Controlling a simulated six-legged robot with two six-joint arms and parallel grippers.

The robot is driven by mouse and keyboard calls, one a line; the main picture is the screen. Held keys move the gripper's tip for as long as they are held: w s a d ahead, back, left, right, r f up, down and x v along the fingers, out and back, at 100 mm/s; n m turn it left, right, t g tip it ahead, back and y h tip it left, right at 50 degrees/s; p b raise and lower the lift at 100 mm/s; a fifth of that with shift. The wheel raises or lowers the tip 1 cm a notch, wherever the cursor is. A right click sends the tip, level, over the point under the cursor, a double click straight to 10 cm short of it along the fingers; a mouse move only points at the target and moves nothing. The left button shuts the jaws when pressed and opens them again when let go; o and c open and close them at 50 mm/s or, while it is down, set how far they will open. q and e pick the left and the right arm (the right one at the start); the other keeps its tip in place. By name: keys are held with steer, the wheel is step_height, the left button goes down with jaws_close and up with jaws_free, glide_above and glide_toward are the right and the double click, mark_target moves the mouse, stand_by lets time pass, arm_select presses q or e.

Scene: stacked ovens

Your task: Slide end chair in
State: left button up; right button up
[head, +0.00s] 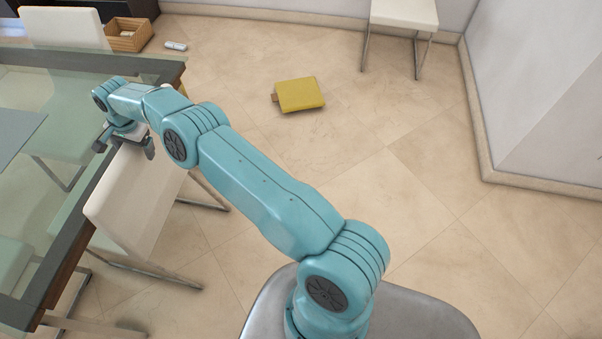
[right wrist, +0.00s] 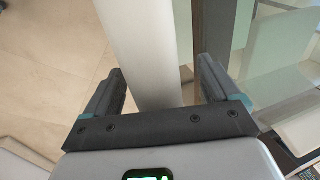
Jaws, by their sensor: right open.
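My right gripper (head: 130,145) is at the top edge of the backrest. In the right wrist view my right gripper (right wrist: 160,88) is open, with its fingers on either side of the white backrest (right wrist: 143,40). Gaps show between the fingers and the backrest. The seat is mostly hidden by the backrest and arm. My left gripper is not in view.
A yellow book-like object (head: 300,94) lies on the tiled floor. Another white chair (head: 404,14) stands by the far wall. A wooden box (head: 127,35) and a small pale item (head: 176,45) lie beyond the table. The floor right of the end chair is mostly clear.

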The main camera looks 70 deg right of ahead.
step_height(320, 180, up, 13)
steer(key=p, duration=0.9)
steer(key=shift+r+p, duration=0.15)
steer(key=shift+p, duration=0.15)
steer(key=shift+f, duration=0.2)
steer(key=shift+s, duration=0.1)
